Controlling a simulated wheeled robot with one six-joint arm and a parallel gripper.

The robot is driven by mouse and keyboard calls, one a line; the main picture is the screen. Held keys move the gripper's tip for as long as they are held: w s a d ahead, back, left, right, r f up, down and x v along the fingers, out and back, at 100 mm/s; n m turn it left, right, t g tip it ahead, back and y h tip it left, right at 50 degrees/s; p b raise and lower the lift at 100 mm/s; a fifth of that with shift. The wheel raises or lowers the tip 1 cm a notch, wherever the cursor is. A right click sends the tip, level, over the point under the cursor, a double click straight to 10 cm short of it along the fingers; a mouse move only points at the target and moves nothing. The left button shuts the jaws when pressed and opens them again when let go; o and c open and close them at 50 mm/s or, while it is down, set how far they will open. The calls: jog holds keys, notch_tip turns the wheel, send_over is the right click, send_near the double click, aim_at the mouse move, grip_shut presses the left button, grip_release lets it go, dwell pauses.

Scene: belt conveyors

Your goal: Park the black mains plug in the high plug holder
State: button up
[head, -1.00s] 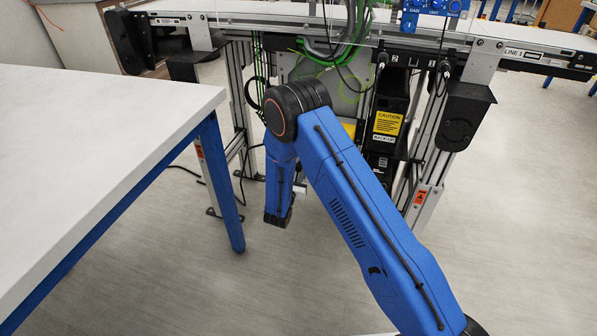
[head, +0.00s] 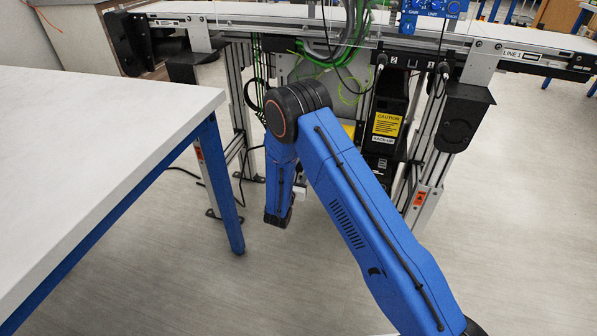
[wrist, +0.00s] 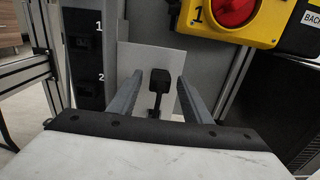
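In the wrist view, the black mains plug (wrist: 160,79) is in front of a white plate, with its black cable hanging down. My gripper (wrist: 160,82) has one grey finger on each side of the plug, with a visible gap on both sides. It is open and holds nothing. In the head view, my gripper and the plug are hidden behind or below my blue arm. I cannot tell which part is the high plug holder.
The white plate (wrist: 140,58) is behind the plug. A black strip with sockets marked 1 and 2 (wrist: 84,60) stands to its left. A yellow box with a red knob (wrist: 235,12) is at upper right. A white-topped table (head: 90,130) stands left of my arm.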

jog(key=shift+s, duration=0.1)
jog(key=v, duration=1.7)
jog(key=s+d+r+m+g+h, duration=0.1)
jog(key=d+r+m+g+h, duration=0.6)
jog(key=d+r, duration=0.75)
jog(key=s+d+r+m+g, duration=0.3)
jog(key=s+d+r+m, duration=0.15)
jog(key=d, duration=0.25)
jog(key=s+d+r+m+g, duration=0.35)
jog(key=s+d+m, duration=0.25)
jog(key=d, duration=0.2)
jog(key=s+d+r+m+g+y, duration=0.2)
jog(key=s+d+r+m+y, duration=0.15)
jog(key=s, duration=0.35)
jog(key=s+d+r+m+g+y, duration=0.1)
jog(key=s+d+r+m+y, duration=0.1)
jog(key=s+m, duration=0.35)
jog(key=s+a+r+m+t+y, duration=0.2)
jog(key=s+r+y, duration=0.1)
jog(key=s, duration=0.4)
jog(key=s+a+r+m+t+y, duration=0.2)
jog(key=s+a+r+m+y, duration=0.1)
jog(key=s, duration=0.3)
jog(key=shift+s+r+y, duration=0.15)
jog(key=shift+s+y, duration=0.25)
jog(key=shift+y, duration=0.45)
